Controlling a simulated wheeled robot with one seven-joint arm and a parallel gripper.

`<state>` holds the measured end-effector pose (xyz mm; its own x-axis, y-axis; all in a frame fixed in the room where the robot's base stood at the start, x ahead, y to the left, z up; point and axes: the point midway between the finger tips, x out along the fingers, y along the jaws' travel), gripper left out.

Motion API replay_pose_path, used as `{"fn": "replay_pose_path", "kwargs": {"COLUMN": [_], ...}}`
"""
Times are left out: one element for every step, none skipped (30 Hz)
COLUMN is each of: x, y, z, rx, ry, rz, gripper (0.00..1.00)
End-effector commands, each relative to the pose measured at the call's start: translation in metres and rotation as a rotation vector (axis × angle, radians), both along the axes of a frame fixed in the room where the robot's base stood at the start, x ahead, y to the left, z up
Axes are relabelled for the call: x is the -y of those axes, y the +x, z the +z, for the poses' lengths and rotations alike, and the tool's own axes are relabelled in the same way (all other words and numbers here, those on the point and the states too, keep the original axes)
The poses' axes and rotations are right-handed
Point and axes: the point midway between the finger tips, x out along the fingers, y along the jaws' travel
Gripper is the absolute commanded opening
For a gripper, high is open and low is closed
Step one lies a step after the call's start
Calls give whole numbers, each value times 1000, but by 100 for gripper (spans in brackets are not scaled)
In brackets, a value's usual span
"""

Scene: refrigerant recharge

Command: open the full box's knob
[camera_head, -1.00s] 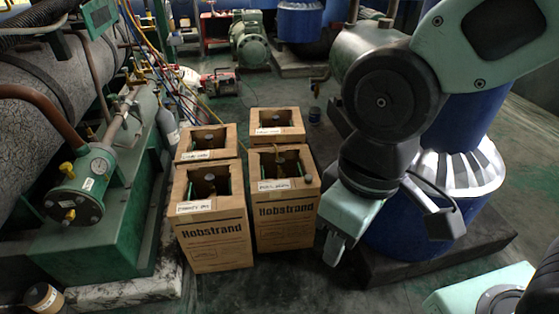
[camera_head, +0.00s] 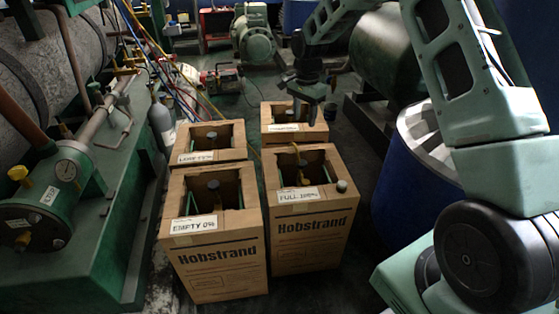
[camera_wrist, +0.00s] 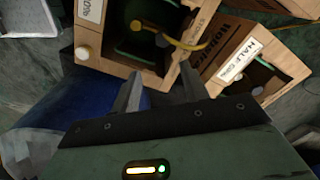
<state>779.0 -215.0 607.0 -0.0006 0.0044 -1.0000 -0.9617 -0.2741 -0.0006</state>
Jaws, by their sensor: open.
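The full box (camera_head: 313,245), a brown carton labelled "FULL 100%", stands front right in the head view. Through its top opening show a dark round cap (camera_head: 302,163) and a yellow hose end. A small pale round knob (camera_head: 341,186) sits on its top front-right corner. In the wrist view the same box (camera_wrist: 103,36) is beyond my fingers, with the pale knob (camera_wrist: 82,53) and a yellow fitting (camera_wrist: 136,25) inside. My gripper (camera_wrist: 160,85) is open and empty, apart from the box. In the head view its fingers are hard to make out against the back-right box.
The box labelled "EMPTY 0%" (camera_head: 212,265) stands close at the left. Behind are a low box (camera_head: 205,148) and the half box (camera_head: 294,130), also seen in the wrist view (camera_wrist: 250,70). A blue drum (camera_head: 400,190) stands at the right, machinery at the left.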

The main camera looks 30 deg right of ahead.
Motion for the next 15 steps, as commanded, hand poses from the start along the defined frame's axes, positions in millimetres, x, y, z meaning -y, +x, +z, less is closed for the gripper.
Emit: {"fn": "replay_pose_path", "kwargs": {"x": [7, 10, 12, 12, 12, 12, 12, 11, 11, 11, 11, 11, 10, 10, 10], "y": [2, 3, 3, 3, 3, 3, 3, 3, 2, 2, 2, 2, 2, 2, 2], "z": [-7, -8, -11, -13, -16, -21, -25, -31, -38, -44, -51, -60, -66, -72, -81], "rx": [-1, -1, -1, -2, -3, -3, -3, -3, -3, -3, -4, -4, -3, -3, -3], "ry": [-2, -3, -4, -6, -6, -5, -5, -4, -3, -3, -3, -3, -3, -3, -3], "rz": [-26, -35, -42, -44, -44, -43, -43, -43, -42, -41, -40, -39, -39, -40, -40], "gripper": [45, 45, 45, 45, 45, 45, 45, 45, 45, 45, 45, 45, 45, 45, 45]}}
